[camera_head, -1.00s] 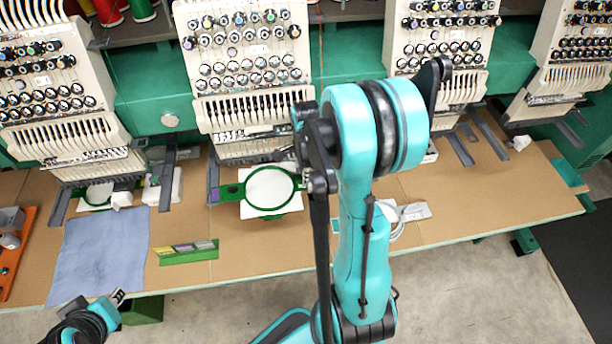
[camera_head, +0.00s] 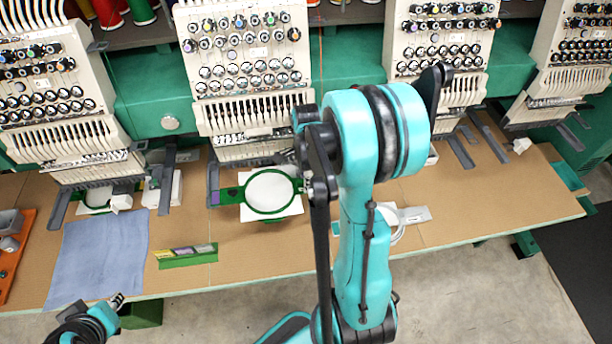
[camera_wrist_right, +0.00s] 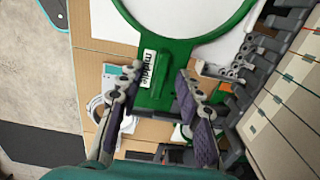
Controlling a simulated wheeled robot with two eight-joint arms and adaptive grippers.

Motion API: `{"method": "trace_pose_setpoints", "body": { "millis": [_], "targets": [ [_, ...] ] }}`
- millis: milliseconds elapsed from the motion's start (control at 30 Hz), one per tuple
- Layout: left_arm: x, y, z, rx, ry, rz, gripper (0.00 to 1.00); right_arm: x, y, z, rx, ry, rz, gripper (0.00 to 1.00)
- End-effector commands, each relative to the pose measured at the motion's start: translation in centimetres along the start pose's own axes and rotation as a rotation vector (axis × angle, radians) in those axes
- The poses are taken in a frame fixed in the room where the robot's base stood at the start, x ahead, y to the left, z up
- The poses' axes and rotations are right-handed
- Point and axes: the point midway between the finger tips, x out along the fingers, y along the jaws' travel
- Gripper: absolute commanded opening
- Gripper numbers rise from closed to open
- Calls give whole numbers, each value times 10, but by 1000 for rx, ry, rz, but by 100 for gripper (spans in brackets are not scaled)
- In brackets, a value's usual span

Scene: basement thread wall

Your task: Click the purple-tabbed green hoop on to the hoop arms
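The green hoop (camera_head: 247,205) holds white fabric and lies at the second machine head from the left, over a white sheet. Its purple tab (camera_head: 214,198) is at its left end, by the left grey hoop arm (camera_head: 213,178). The right hoop arm is largely hidden behind my right arm. In the right wrist view the hoop's other green tab (camera_wrist_right: 155,92), labelled "middle", lies between the fingers of my right gripper (camera_wrist_right: 161,72). The fingers stand apart, close to its edges; firm contact is unclear. My left gripper (camera_head: 115,300) is at the lower left, away from the hoop, its opening too small to judge.
A blue cloth (camera_head: 98,255) and a small green strip with coloured labels (camera_head: 188,258) lie on the brown table (camera_head: 250,262). An orange tray (camera_head: 18,255) is at the far left. Other machine heads with grey arms stand on both sides. The front-middle table is mostly clear.

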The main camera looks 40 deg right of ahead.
Motion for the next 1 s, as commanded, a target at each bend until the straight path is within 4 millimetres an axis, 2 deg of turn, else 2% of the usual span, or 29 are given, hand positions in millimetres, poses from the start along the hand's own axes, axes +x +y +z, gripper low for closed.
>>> {"method": "trace_pose_setpoints", "body": {
  "millis": [167,400,600,800,1000],
  "targets": [
    [0,0,0,0,0,0,26,-16,0,0,0,0,0,35],
    [0,0,0,0,0,0,26,-66,1,0,0,0,0,35],
    [0,0,0,0,0,0,26,-102,0,0,0,0,0,35],
    [0,0,0,0,0,0,26,-118,0,0,0,0,0,35],
    [0,0,0,0,0,0,26,-120,0,0,0,0,0,35]
  ]
}}
